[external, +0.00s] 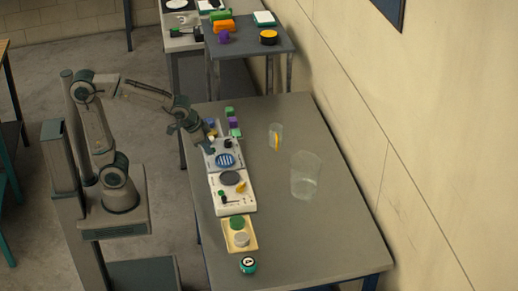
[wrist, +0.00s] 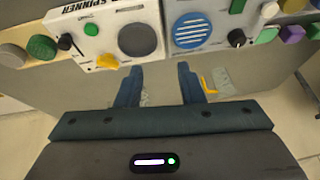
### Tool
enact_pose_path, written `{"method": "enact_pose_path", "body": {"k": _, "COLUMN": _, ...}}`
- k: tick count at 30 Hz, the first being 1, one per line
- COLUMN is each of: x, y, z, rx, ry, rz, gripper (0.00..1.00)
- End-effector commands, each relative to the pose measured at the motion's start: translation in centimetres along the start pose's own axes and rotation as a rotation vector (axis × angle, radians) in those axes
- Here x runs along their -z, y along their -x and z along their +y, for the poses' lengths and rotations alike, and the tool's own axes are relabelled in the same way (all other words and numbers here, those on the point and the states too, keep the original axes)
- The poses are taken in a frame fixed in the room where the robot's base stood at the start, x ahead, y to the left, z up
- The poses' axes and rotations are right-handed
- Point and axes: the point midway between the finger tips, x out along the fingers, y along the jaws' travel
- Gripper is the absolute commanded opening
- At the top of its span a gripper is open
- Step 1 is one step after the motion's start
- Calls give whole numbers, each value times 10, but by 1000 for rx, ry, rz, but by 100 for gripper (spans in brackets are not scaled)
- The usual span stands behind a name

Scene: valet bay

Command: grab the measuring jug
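A small clear vessel with a yellow handle-like strip (external: 275,137), which looks like the measuring jug, stands on the table right of the panels. Its yellow part (wrist: 208,84) shows in the wrist view beside the right finger; its clear body is faint there. My gripper (external: 212,147) is low over the far end of the panel row, left of the jug and apart from it in the external view. In the wrist view my gripper (wrist: 160,82) has its fingers spread. Something faint and clear shows between them, but I cannot tell whether it is touched.
A larger clear container (external: 305,176) stands nearer on the table (external: 315,235). White panels with a blue grille (external: 225,160) and a dark disc (external: 232,178) line the left edge. The wall bounds the right.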

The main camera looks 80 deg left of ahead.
Motion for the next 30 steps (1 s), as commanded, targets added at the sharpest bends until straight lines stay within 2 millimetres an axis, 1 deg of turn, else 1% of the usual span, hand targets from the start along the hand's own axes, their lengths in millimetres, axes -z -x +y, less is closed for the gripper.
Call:
{"method": "enact_pose_path", "body": {"k": 1, "x": 26, "y": -8, "z": 11, "rx": 1, "ry": -17, "rz": 30, "gripper": 34}}
{"method": "enact_pose_path", "body": {"k": 2, "x": 41, "y": -11, "z": 18, "rx": 1, "ry": -24, "rz": 53, "gripper": 34}}
{"method": "enact_pose_path", "body": {"k": 3, "x": 61, "y": -16, "z": 28, "rx": -1, "ry": -33, "rz": 82, "gripper": 34}}
{"method": "enact_pose_path", "body": {"k": 5, "x": 90, "y": -24, "z": 45, "rx": -8, "ry": -45, "rz": 128, "gripper": 34}}
{"method": "enact_pose_path", "body": {"k": 6, "x": 108, "y": -30, "z": 58, "rx": -15, "ry": -53, "rz": 157, "gripper": 34}}
{"method": "enact_pose_path", "body": {"k": 8, "x": 134, "y": -39, "z": 78, "rx": -31, "ry": -66, "rz": 202, "gripper": 34}}
{"method": "enact_pose_path", "body": {"k": 9, "x": 149, "y": -44, "z": 93, "rx": -43, "ry": -74, "rz": 229, "gripper": 34}}
{"method": "enact_pose_path", "body": {"k": 12, "x": 181, "y": -57, "z": 126, "rx": -78, "ry": -88, "rz": 289, "gripper": 34}}
{"method": "enact_pose_path", "body": {"k": 15, "x": 202, "y": -67, "z": 154, "rx": -110, "ry": -97, "rz": 331, "gripper": 34}}
{"method": "enact_pose_path", "body": {"k": 19, "x": 216, "y": -73, "z": 174, "rx": -135, "ry": -102, "rz": 362, "gripper": 34}}
{"method": "enact_pose_path", "body": {"k": 23, "x": 222, "y": -81, "z": 180, "rx": -142, "ry": -104, "rz": 369, "gripper": 34}}
{"method": "enact_pose_path", "body": {"k": 26, "x": 226, "y": -94, "z": 182, "rx": -141, "ry": -104, "rz": 367, "gripper": 34}}
{"method": "enact_pose_path", "body": {"k": 30, "x": 235, "y": -118, "z": 186, "rx": -141, "ry": -104, "rz": 366, "gripper": 34}}
